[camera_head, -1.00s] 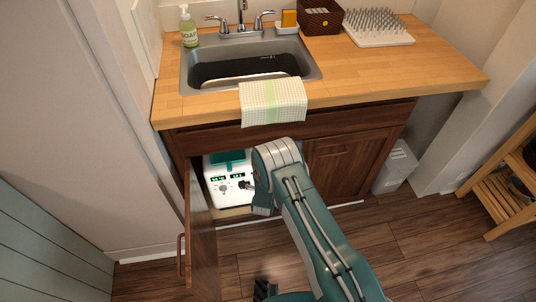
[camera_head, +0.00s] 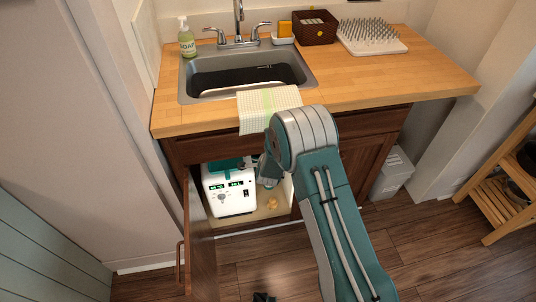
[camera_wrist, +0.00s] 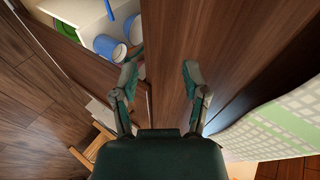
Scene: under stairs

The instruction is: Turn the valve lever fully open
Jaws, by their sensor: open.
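My gripper (camera_wrist: 158,76) is open in the wrist view, its two fingers apart with only brown cabinet wood behind the gap. In the head view my arm hides the fingers, at the sink cabinet's front. I cannot clearly make out the valve lever. In the wrist view, blue round parts (camera_wrist: 108,46) with white ends show inside an opening at upper left. A small orange-red patch (camera_wrist: 137,57) lies by the left fingertip; I cannot tell if it belongs to the lever. In the head view, a white device (camera_head: 229,198) with green displays stands in the cabinet.
The cabinet's left door (camera_head: 201,245) stands open. A small yellow-orange item (camera_head: 271,203) lies on the cabinet floor. A checked towel (camera_head: 256,106) hangs over the counter edge. A white bin (camera_head: 393,172) and a wooden rack (camera_head: 494,202) stand right. Floor in front is mostly clear.

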